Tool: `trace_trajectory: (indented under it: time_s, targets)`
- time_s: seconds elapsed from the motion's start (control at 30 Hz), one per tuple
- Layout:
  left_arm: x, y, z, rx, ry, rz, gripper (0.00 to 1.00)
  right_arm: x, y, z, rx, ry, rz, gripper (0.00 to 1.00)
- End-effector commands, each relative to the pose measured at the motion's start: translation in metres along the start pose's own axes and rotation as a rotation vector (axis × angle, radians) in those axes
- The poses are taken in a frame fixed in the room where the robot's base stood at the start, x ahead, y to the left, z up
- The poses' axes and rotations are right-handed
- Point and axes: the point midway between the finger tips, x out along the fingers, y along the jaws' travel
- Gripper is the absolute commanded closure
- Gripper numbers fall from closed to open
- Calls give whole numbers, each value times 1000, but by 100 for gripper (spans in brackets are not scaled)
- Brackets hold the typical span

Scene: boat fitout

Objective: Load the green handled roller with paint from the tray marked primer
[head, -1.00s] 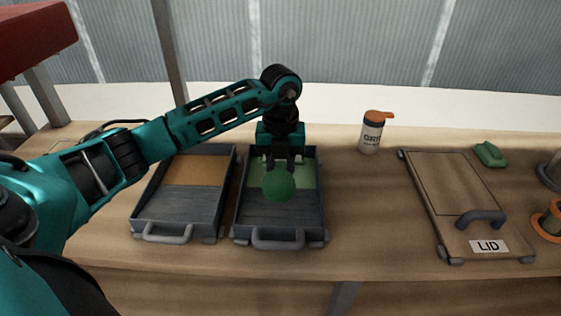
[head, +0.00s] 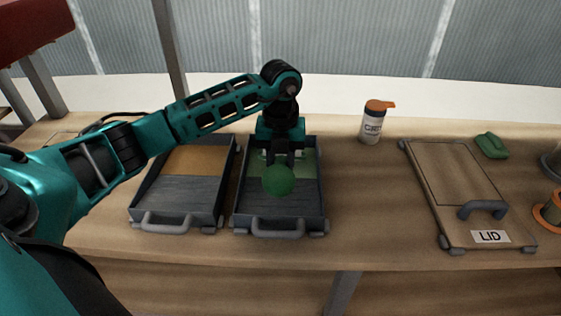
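My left gripper (head: 281,157) is over the right-hand tray (head: 312,212). It appears shut on the green handled roller, whose round green handle end (head: 278,180) points toward me. The roller's head is hidden behind the handle and gripper. This tray has pale green paint in its far part and a bare grey ramp in front. The left-hand tray (head: 178,197) holds orange-tan paint in its far part. I see no primer marking on either tray. Whether the roller touches the paint cannot be told. My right gripper is not in view.
A lid board (head: 455,190) marked LID, with a dark handle, lies to the right. A white bottle with an orange cap (head: 372,122) stands behind. A green block (head: 491,145) and an orange-rimmed spool (head: 549,212) are at the far right. Bench between tray and lid is clear.

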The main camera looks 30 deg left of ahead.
Motion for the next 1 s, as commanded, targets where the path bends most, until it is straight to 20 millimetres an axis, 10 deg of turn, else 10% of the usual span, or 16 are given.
trace_trajectory:
  time_s: [1.0]
  targets:
    - [12, 0, 0, -1, 1, 1, 100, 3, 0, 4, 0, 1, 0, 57]
